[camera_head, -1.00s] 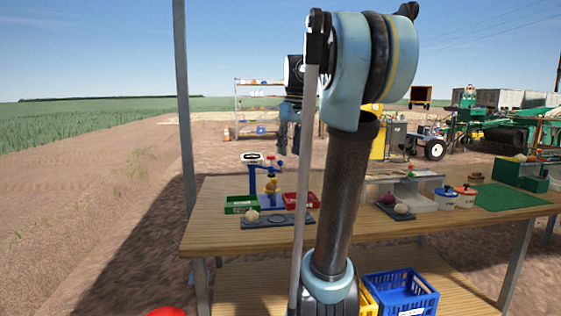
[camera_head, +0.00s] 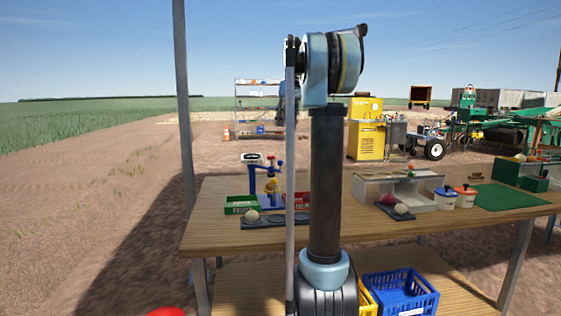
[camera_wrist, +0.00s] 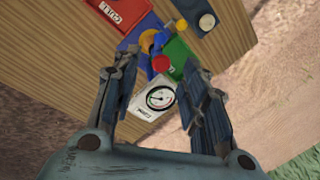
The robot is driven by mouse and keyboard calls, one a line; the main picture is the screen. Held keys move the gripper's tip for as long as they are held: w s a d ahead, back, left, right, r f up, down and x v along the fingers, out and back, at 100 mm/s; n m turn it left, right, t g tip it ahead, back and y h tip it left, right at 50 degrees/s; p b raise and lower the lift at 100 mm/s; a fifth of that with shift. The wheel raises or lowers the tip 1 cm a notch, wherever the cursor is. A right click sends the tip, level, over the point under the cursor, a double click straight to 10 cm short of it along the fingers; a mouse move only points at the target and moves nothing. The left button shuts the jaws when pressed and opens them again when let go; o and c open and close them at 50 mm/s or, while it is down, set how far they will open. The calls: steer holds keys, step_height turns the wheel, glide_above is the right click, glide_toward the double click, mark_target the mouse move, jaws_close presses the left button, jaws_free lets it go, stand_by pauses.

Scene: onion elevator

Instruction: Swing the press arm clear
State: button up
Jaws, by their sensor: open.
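The blue press (camera_head: 269,184) stands upright on the left part of the wooden table, with a white gauge (camera_head: 251,158) at its upper left. A yellowish thing (camera_head: 271,185) shows at its middle. In the wrist view, I look down on the press (camera_wrist: 143,30), with a red knob (camera_wrist: 161,63), a yellow-orange round part (camera_wrist: 150,41) and the gauge dial (camera_wrist: 159,97). I cannot tell which part is the press arm. My gripper (camera_wrist: 164,68) is open and empty, its two fingers either side of the gauge and knob in this view. In the head view it is mostly hidden behind my arm.
A green tray (camera_head: 241,203) and a red tray (camera_head: 303,200) flank the press. A dark board (camera_head: 270,222) with a pale onion (camera_head: 251,216) lies in front.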

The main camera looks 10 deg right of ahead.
steer(key=f, duration=0.5)
steer(key=s+a+f, duration=0.1)
steer(key=f, duration=0.3)
steer(key=a+f, duration=0.1)
steer(key=f, duration=0.4)
steer(key=shift+s+a+f, duration=0.2)
steer(key=shift+s+f, duration=0.15)
steer(key=shift+c, duration=0.2)
jaws_close()
